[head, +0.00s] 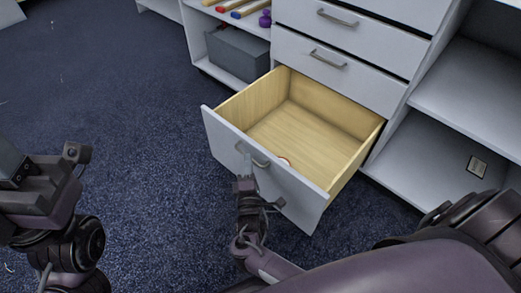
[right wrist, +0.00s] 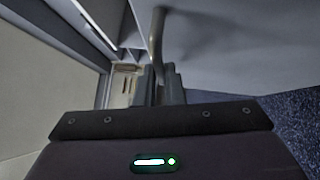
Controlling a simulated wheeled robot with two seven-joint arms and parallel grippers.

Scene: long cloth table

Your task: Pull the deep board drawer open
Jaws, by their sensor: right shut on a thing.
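The deep board drawer (head: 225,135) is the bottom one of the white drawer unit and stands well out from it. Its pale wood inside (head: 315,125) shows, with a bit of something red (head: 285,161) just behind the front panel. My right gripper (head: 248,163) is at the drawer's front, shut on its metal bar handle (head: 262,164). In the right wrist view the handle (right wrist: 158,45) runs between the two fingers (right wrist: 158,85). Part of my left arm and gripper (head: 40,185) is at the left edge, away from the drawer; its fingers cannot be made out.
Two closed drawers (head: 340,68) with bar handles sit above. Open shelves flank the unit: the left holds a grey box (head: 238,53) and small coloured items, the right (head: 440,150) a small dark tag. Blue carpet (head: 130,90) lies clear to the left.

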